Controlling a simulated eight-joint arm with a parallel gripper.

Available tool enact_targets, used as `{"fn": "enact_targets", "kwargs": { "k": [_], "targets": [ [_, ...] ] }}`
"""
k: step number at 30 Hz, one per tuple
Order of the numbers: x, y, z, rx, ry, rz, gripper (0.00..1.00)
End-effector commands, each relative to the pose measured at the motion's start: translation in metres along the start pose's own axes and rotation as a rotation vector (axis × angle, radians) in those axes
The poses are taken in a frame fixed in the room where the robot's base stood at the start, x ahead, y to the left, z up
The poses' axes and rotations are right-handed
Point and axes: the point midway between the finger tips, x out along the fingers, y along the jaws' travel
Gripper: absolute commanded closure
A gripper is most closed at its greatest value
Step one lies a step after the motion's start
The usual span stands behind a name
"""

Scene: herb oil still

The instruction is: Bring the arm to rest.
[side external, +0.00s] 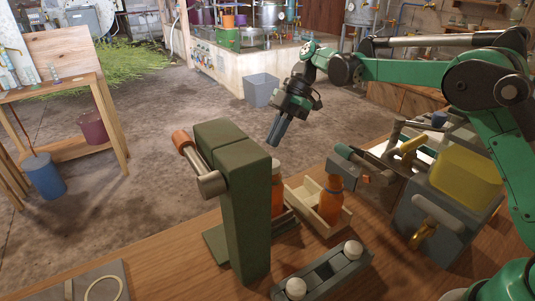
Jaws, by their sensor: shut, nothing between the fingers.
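My gripper (276,132) hangs in the air above and behind the wooden bench, pointing down and a little left. Its fingers are shut with nothing held. It is apart from everything around it. My green arm reaches in from the right to hold it there. Below it stand a tall green press-like block (245,210) and, to the right, an orange bottle (331,200) in a pale wooden tray (306,196).
Another orange object (277,192) is partly hidden behind the green block. A grey machine with a yellow block (466,178) stands at the right of the bench. A grey fixture with white knobs (322,272) lies in front. A grey bin (262,89) stands on the floor beyond.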

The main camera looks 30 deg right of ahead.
Motion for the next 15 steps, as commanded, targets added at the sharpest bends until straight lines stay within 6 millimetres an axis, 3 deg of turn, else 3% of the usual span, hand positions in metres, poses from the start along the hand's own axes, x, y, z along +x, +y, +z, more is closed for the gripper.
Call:
{"fn": "enact_targets", "kwargs": {
  "k": [6,15],
  "targets": [
    [-0.024,-0.033,-0.018,0.383,-0.141,0.169,1.00],
    [-0.037,-0.102,-0.020,0.925,-0.213,0.551,1.00]
  ]
}}
